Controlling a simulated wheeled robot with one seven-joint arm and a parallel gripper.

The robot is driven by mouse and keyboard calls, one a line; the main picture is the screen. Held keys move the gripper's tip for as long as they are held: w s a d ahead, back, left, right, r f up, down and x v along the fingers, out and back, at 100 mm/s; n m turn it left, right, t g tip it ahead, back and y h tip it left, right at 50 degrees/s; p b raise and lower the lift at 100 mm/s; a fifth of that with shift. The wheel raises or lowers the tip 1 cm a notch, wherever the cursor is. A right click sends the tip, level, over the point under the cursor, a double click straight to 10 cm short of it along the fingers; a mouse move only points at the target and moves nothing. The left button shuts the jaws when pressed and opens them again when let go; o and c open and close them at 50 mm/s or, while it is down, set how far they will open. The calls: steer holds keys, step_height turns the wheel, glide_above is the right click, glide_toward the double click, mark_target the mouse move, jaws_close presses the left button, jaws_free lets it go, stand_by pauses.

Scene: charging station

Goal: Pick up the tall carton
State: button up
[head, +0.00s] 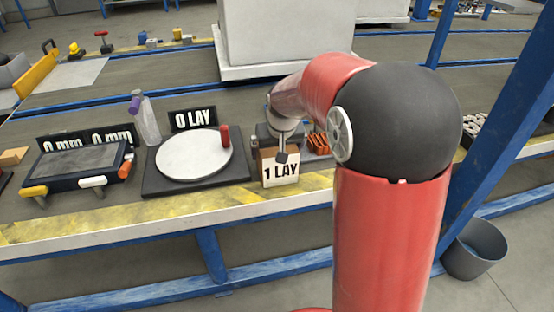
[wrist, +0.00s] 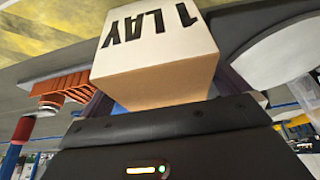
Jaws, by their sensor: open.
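The tall carton is a tan box with a white face marked "1 LAY" (head: 281,172). It stands near the front of the bench, right of a round white plate. In the wrist view the carton (wrist: 155,60) is close in front of the gripper, upside down in the picture. My gripper (head: 282,138) is above and behind the carton in the head view, partly hidden by my arm. In the wrist view it is open, with its dark fingers on either side of the carton; whether they touch it I cannot tell.
Left of the carton are the white round plate (head: 194,153) with a red cylinder (head: 225,135), a "0 LAY" sign (head: 193,118), and a bottle with a purple cap (head: 146,118). An orange ribbed part (head: 318,144) lies close on the right. A grey bin (head: 474,250) stands on the floor.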

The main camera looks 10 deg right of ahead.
steer(key=shift+x, duration=0.9)
steer(key=shift+r, duration=0.1)
steer(key=c, duration=0.9)
steer(key=shift+c, duration=0.2)
